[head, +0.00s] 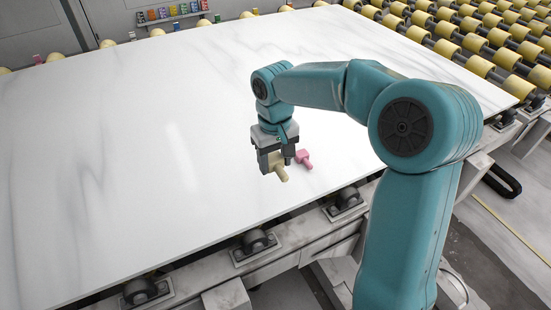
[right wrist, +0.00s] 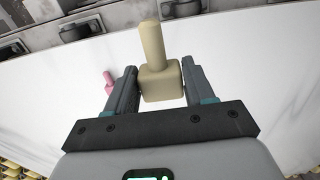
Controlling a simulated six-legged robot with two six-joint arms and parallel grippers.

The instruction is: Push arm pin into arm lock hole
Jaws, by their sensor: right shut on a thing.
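A beige piece, a block with a round pin (head: 282,174), is between the fingers of my right gripper (head: 276,162), just over the front part of the slab. In the right wrist view the beige piece (right wrist: 160,82) has its block between the two fingers (right wrist: 158,88), and its pin points away from the palm. A small pink piece with a pin (head: 304,158) lies on the slab just right of the gripper. It shows left of the fingers in the right wrist view (right wrist: 109,80). No lock hole can be made out. My left gripper is out of view.
The white marble slab (head: 120,150) is wide and mostly clear. Small coloured blocks (head: 172,12) stand in a row beyond its far edge. Yellow rollers (head: 480,45) run along the right and back. Black rollers (head: 255,240) line the front edge.

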